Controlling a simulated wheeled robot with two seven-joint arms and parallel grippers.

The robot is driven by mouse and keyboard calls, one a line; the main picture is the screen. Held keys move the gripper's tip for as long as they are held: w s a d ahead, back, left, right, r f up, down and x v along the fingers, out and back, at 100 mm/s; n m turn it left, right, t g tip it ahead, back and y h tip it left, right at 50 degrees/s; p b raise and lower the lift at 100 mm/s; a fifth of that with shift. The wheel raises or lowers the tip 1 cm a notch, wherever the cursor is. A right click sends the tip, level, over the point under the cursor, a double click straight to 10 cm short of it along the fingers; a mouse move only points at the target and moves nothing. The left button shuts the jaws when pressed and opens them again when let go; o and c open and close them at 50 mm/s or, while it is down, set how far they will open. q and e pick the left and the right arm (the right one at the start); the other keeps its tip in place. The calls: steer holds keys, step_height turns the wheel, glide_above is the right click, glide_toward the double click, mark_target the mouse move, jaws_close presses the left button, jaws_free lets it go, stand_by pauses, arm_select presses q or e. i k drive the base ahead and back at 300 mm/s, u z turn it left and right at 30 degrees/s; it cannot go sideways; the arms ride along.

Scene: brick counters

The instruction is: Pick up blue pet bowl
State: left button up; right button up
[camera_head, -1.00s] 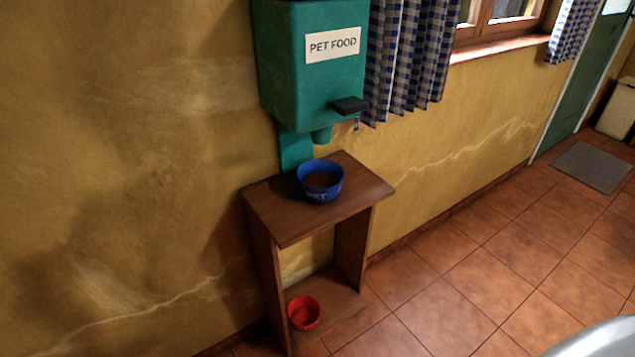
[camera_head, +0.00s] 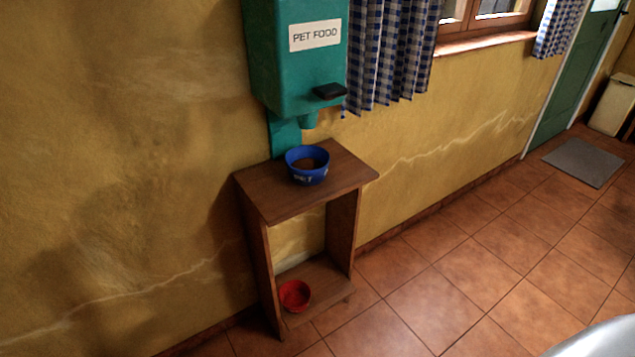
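The blue pet bowl (camera_head: 307,176) stands upright on the top of a small wooden stand (camera_head: 275,207), below the spout of a green pet food dispenser (camera_head: 297,75). It has pale lettering on its side, and brown food shows inside it. Neither of my grippers is in the head view, so I cannot see whether they are open or shut.
A red bowl (camera_head: 294,296) sits on the stand's low shelf. The yellow wall (camera_head: 110,150) is behind the stand, with a checkered curtain (camera_head: 390,50) to the right. A grey mat (camera_head: 584,162) lies by a green door.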

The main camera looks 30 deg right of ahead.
mark_target(307, 165)
steer(key=k, duration=0.9)
steer(key=u, duration=0.5)
steer(key=i, duration=1.6)
steer(key=z, duration=1.15)
steer(key=i, duration=0.8)
steer(key=z, duration=0.95)
